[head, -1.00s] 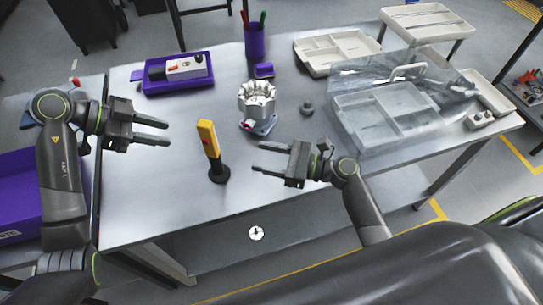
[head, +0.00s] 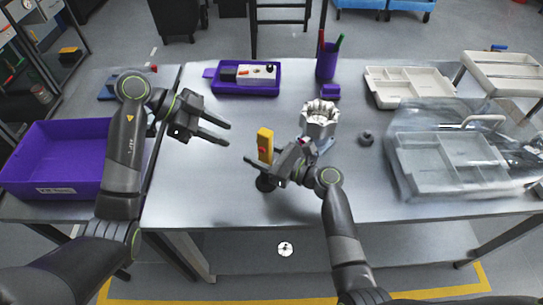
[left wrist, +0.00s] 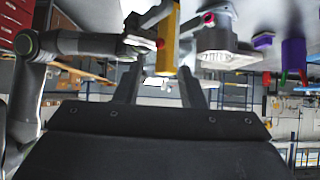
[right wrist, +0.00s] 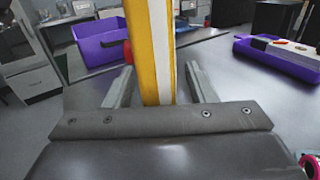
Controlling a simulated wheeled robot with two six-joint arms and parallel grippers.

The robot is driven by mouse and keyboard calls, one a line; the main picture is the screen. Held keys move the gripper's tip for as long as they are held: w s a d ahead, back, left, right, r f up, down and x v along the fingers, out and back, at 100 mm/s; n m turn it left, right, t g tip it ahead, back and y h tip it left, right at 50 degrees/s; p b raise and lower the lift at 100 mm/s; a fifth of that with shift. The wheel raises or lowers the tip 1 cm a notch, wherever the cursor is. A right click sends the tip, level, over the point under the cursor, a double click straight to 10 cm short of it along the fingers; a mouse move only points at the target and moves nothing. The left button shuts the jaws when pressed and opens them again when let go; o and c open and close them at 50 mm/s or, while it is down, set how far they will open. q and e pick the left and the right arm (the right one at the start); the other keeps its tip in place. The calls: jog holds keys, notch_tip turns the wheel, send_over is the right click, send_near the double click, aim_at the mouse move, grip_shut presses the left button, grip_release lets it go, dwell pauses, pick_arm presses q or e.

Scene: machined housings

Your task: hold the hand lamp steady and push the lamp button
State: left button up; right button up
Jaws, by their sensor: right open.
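The hand lamp (head: 265,142) stands upright on the table, yellow with a dark base partly hidden by my right gripper. My right gripper (head: 262,168) is open at the lamp. In the right wrist view the yellow body (right wrist: 150,45) rises between the two open fingers, with visible gaps. The red lamp button (right wrist: 127,52) shows on its left side there. My left gripper (head: 226,134) is open and empty, above the table left of the lamp. In the left wrist view the lamp (left wrist: 169,50) and its button (left wrist: 160,43) are ahead of the open fingers.
A silver machined housing (head: 320,118) stands close behind and right of the lamp. A purple tray (head: 232,90) with a device and a purple pen cup (head: 326,66) are at the back. A grey divided tray (head: 455,185) under clear film lies right. A purple bin (head: 55,135) stands left.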

aim_at(262, 150)
jog(key=shift+c, duration=0.4)
jog(key=c, duration=1)
pick_arm(q)
grip_shut()
pick_arm(e)
grip_shut()
dwell(0.5)
pick_arm(q)
jog(key=s+d+f+m+t+h, duration=0.2)
jog(key=s+f+m+t+h, duration=0.25)
jog(key=s+f+h, duration=0.45)
jog(key=w+d+r, duration=0.1)
jog(key=w+d, duration=0.3)
jog(key=w, duration=0.2)
jog(key=shift+d, duration=0.15)
dwell(0.5)
jog(key=shift+r, duration=0.1)
dwell(1.6)
